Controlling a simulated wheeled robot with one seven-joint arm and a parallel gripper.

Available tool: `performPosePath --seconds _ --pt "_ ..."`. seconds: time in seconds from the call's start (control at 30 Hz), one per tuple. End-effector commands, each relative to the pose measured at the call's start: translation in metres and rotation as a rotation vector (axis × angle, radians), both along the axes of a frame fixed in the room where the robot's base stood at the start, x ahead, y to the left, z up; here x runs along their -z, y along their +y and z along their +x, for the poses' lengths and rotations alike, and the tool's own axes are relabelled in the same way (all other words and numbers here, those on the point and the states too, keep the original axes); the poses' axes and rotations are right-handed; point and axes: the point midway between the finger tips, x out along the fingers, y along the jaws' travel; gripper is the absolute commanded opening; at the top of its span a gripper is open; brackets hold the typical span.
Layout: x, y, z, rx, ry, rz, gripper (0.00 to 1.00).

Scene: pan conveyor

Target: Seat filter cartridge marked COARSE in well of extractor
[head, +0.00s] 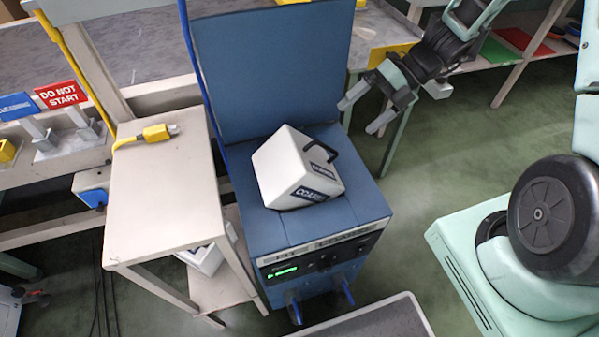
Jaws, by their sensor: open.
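The white filter cartridge (285,165) with a black handle and dark blue labels, one seeming to read COARSE, is on top of the blue extractor (270,229). It sits askew and tilted; I cannot tell whether its lower edge is in the well, as the cartridge hides that spot. The extractor's raised blue lid (270,70) stands behind it. The front panel seems to read FIT COARSE and has a lit green display. My gripper (360,116) is open and empty, right of the lid and above and right of the cartridge, apart from it.
A pale side table (165,205) stands left of the extractor with a yellow plug (158,133) on it. Another white box (205,259) is on its lower shelf. A grey tray (375,322) is at the front. Green floor lies open to the right.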

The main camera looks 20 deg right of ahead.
Motion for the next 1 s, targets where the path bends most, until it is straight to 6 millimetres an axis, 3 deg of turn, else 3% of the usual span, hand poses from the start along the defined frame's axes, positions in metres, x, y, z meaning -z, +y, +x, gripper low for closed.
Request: performPosePath --seconds 0.23,0.47,0.8,1.0 --pt "0.034 0.035 -0.001 -0.001 0.002 0.003 1.00" --pt "0.044 0.047 -0.001 -0.001 0.001 0.001 1.00" --pt "0.076 0.077 -0.006 0.000 0.001 0.001 1.00" --pt "0.078 0.082 -0.006 0.000 0.000 0.001 1.00"
